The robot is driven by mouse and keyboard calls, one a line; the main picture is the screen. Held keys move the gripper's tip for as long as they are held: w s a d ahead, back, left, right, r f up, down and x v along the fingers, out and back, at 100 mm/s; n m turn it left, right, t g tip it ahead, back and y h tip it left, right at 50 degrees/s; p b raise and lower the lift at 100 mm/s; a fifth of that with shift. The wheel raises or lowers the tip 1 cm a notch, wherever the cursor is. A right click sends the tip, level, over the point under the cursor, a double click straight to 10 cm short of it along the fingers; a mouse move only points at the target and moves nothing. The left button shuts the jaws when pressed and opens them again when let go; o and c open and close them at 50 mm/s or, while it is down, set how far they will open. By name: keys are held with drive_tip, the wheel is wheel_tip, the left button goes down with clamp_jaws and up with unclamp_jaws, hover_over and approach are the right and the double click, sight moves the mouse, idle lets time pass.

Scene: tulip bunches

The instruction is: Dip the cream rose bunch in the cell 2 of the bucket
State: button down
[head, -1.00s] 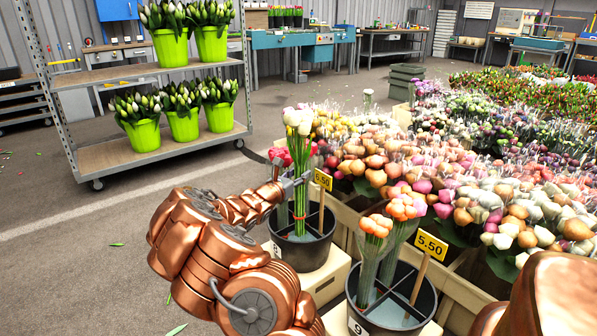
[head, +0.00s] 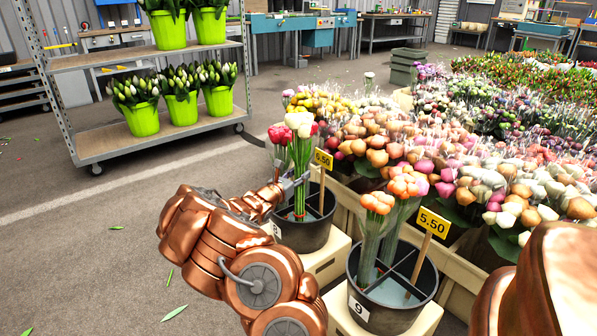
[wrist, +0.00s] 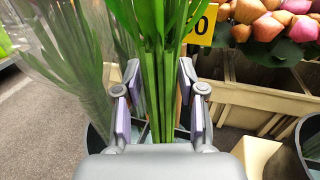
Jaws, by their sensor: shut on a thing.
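The cream rose bunch (head: 299,124) is upright, with pale heads, green stems and a red band low down. In the head view my gripper (head: 296,186) is shut on its stems. In the wrist view the green stems (wrist: 158,85) pass between my gripper's two finger pads (wrist: 160,105). The stems' lower part is inside the rear black bucket (head: 318,240), below its rim. The bucket has dividers, but I cannot tell which cell the stems are in or whether they touch the bottom.
A red bunch (head: 278,134) stands close behind on the left. A yellow price sign (head: 323,159) stands at the right. A front bucket (head: 365,302) labelled 9 holds orange bunches (head: 378,204).

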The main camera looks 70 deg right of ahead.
drive_tip(key=shift+f+b, duration=1.35)
drive_tip(key=shift+f, duration=2.15)
drive_tip(key=shift+r+p, duration=1.85)
drive_tip(key=shift+r, duration=2.75)
wheel_tip(320, 180, up, 11)
drive_tip(key=p, duration=0.6)
hover_over(296, 194)
drive_tip(key=x, duration=0.2)
drive_tip(key=shift+a, duration=0.15)
drive_tip(key=shift+w, duration=0.1)
